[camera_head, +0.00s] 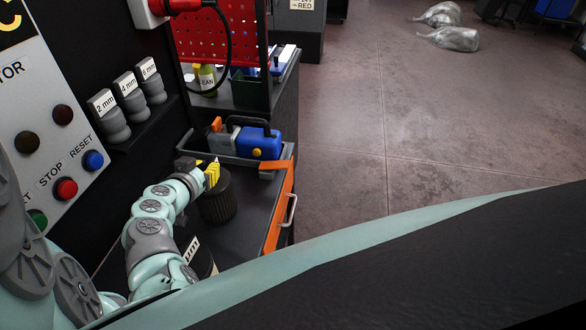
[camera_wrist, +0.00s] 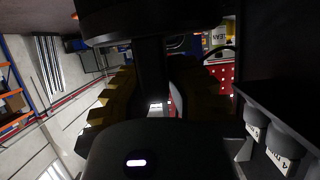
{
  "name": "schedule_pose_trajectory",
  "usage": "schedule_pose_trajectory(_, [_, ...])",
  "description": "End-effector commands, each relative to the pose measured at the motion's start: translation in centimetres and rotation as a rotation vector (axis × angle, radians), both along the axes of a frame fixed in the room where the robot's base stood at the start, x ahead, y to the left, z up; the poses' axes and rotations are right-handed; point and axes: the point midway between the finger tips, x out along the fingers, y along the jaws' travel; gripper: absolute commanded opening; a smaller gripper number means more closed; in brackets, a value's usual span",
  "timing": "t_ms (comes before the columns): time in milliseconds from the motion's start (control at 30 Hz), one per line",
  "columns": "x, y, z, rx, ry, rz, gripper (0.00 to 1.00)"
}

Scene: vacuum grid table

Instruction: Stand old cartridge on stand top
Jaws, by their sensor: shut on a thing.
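The old cartridge is a dark ribbed cylinder (camera_head: 221,200) in the head view, roughly upright over the dark stand top (camera_head: 240,238). My gripper (camera_head: 211,173) has yellow fingers at the cartridge's upper left side and is shut on it. I cannot tell whether the cartridge's base touches the stand top. In the wrist view, the yellow fingers of my gripper (camera_wrist: 157,95) flank a dark shape that is too dim to make out well. A second dark cylinder (camera_head: 196,256) with a white "µm" label is partly hidden by my arm.
A grey tray (camera_head: 228,158) with a blue tool (camera_head: 258,143) lies behind the cartridge. An orange edge (camera_head: 280,208) and a handle (camera_head: 292,209) bound the stand's right side. The button panel (camera_head: 45,130) and labelled holders (camera_head: 125,97) stand at left. Stand top right of the cartridge is bare.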

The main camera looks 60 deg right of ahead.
Motion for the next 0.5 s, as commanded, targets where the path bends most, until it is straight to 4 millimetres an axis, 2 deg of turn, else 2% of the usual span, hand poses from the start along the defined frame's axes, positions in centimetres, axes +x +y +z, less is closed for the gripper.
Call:
schedule_pose_trajectory(400, [0.11,0.01,-0.34,-0.002,-0.002,0.003,0.00])
schedule_pose_trajectory(433, [0.11,0.03,-0.23,-0.001,-0.003,0.002,0.17])
schedule_pose_trajectory(500, [0.09,0.02,-0.21,-0.001,-0.001,0.002,0.24])
